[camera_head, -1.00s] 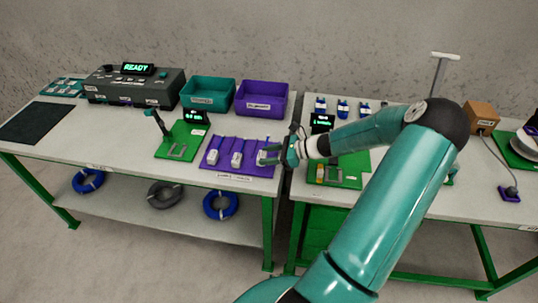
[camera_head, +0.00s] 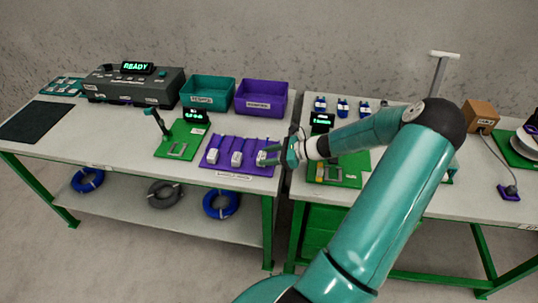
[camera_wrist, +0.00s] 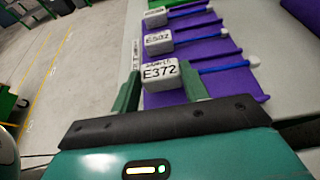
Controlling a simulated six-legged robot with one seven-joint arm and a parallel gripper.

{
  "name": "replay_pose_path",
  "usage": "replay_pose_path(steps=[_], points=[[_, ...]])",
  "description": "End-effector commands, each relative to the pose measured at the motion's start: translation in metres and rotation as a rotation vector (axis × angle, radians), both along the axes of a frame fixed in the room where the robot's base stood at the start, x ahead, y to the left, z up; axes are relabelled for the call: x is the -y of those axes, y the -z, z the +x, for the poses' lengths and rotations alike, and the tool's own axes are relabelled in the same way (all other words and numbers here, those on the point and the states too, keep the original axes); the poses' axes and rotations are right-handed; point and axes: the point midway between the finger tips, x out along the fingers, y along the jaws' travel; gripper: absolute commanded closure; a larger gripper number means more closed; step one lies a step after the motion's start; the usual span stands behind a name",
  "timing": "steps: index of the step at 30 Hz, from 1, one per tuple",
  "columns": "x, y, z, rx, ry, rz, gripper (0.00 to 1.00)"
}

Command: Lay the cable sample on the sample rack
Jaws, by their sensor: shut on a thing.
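The cable sample (camera_wrist: 160,73) has a white block labelled E372 with a blue cable running off to the right in the wrist view. My gripper (camera_wrist: 162,84) is shut on this block, one green finger on each side. In the head view my gripper (camera_head: 266,157) is at the right end of the purple sample rack (camera_head: 245,171), with the block at the rack's right-hand place. I cannot tell whether the block fully rests on the rack. Two other samples with white blocks (camera_head: 237,158) (camera_head: 213,156) lie on the rack to the left.
A green fixture plate (camera_head: 181,141) stands left of the rack. A teal bin (camera_head: 207,91) and a purple bin (camera_head: 261,97) stand behind it. A gap separates this table from the right table, which holds another green fixture (camera_head: 345,172).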

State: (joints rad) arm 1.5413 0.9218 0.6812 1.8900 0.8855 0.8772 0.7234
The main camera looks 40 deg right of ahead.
Motion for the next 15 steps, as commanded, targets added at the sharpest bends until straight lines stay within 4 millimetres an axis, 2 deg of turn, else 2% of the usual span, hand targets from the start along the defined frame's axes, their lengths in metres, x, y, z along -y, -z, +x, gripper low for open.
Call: replay_pose_path(steps=[15], points=[[-0.0003, 0.0074, 0.0002, 0.0, 0.0, 0.0, 0.83]])
